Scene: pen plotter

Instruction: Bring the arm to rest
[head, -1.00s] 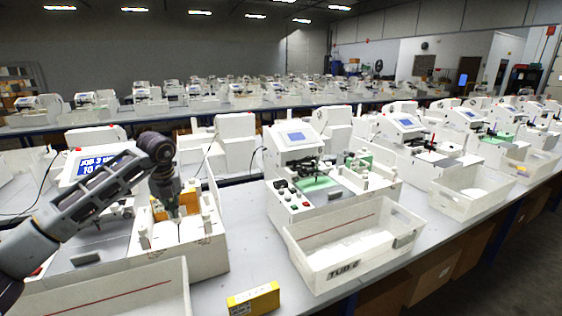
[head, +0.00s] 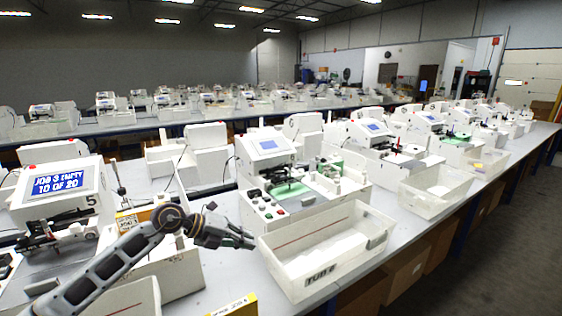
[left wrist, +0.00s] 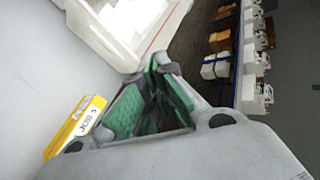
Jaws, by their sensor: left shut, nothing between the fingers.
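My left arm comes in from the left in the head view, bent at the wrist. My left gripper (head: 248,241) is shut and empty, held beside the near left corner of the white tub (head: 318,284) marked "TUB 6". In the left wrist view its green-padded fingers (left wrist: 158,64) meet at the tips with nothing between them. My right gripper is in neither view.
A plotter with a screen (head: 58,185) reading "JOB 3 EMPTY 10 OF 20" stands at left. A yellow box (head: 236,305) lies at the front; it also shows in the left wrist view (left wrist: 75,128). Another plotter (head: 270,145) stands behind the tub.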

